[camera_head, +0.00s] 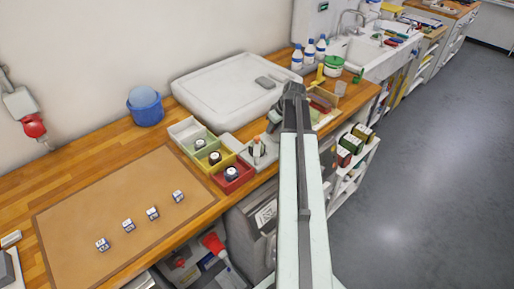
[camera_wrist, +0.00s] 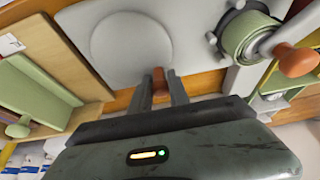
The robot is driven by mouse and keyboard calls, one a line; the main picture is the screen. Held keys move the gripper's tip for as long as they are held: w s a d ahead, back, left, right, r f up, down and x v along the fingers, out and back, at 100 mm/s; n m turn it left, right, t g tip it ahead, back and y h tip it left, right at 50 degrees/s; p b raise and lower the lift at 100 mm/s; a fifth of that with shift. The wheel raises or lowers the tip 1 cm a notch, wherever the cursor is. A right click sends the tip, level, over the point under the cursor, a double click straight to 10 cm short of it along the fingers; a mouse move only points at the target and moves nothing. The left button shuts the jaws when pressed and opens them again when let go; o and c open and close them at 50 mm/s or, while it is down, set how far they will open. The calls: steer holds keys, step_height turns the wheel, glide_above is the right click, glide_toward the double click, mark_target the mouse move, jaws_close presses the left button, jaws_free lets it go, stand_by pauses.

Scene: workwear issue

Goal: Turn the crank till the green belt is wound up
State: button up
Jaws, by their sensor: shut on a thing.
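In the wrist view, the green belt (camera_wrist: 246,36) sits coiled on a round spool at the upper right. A grey crank arm with an orange knob (camera_wrist: 297,60) reaches out from the spool. My gripper (camera_wrist: 159,76) is left of the crank knob and apart from it. Its fingers are closed about a small orange-brown thing (camera_wrist: 159,84), mostly hidden between them. A pale round disc (camera_wrist: 130,45) lies beyond the fingertips on a light plate. In the head view, the crank knob (camera_head: 257,141) stands left of my gripper (camera_head: 272,126). How much belt is wound cannot be told.
Red (camera_head: 232,177), yellow and green bins stand left of the crank. A white tray (camera_head: 215,95) lies behind. A wooden crate (camera_head: 322,112) stands right of my gripper. Bottles (camera_head: 309,50) and a sink are farther back. The brown mat (camera_head: 100,210) holds several small cubes.

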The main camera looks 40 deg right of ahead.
steer(key=o, duration=0.8)
step_height(320, 180, up, 8)
steer(key=p, duration=0.8)
steer(key=shift+r, duration=0.15)
